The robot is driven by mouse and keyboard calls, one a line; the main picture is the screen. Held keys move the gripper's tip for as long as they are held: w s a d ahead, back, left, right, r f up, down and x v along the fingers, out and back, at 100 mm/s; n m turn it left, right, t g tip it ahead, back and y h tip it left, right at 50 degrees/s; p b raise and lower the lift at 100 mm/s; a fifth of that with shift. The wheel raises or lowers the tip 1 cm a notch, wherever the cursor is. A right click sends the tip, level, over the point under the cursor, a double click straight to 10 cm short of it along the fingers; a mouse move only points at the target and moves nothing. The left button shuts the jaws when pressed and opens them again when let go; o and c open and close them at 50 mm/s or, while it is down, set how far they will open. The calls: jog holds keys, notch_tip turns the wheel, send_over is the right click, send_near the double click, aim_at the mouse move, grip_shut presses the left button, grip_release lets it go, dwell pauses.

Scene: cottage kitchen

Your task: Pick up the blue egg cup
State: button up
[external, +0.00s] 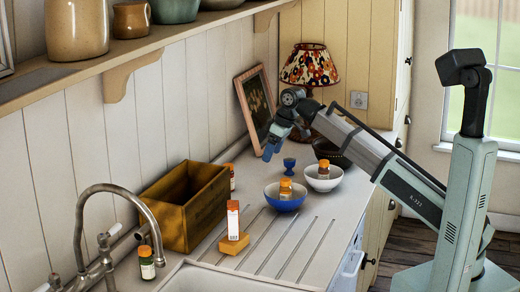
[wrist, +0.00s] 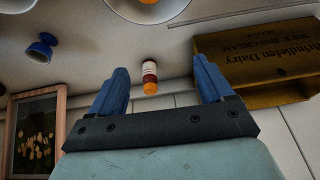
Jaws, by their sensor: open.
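The small blue egg cup (external: 289,165) stands upright on the counter, behind the blue bowl and left of the white bowl. In the wrist view the egg cup (wrist: 41,47) is at the upper left, outside the span of my fingers. My gripper (external: 284,147) is above the counter near the egg cup, with its blue fingers apart and nothing held. In the wrist view my gripper (wrist: 160,74) frames an orange-capped bottle (wrist: 150,76) that stands lower down on the counter.
A wooden crate (external: 185,213) stands by the wall. A blue bowl (external: 285,199) and a white bowl (external: 324,177) hold orange-capped bottles. A picture frame (external: 252,108) leans on the wall, with a lamp (external: 310,66) behind. A carton (external: 233,220) and sponge (external: 234,244) are nearer.

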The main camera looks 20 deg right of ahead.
jog(key=w+d+f+m+h, duration=0.1)
jog(key=w+d+f+m, duration=0.25)
jog(key=w+d, duration=1.45)
jog(key=n, duration=0.6)
send_near(288, 164)
notch_tip(288, 164, up, 2)
jog(key=w+d, duration=0.2)
jog(key=d, duration=0.1)
jog(key=shift+g+y, duration=0.3)
jog(key=shift+g, duration=0.2)
jog(key=x, duration=1.3)
jog(key=shift+w+a+f, duration=0.1)
jog(key=shift+w+a, duration=0.15)
jog(key=shift+a, duration=0.15)
jog(key=shift+c, duration=0.3)
jog(key=c, duration=1.1)
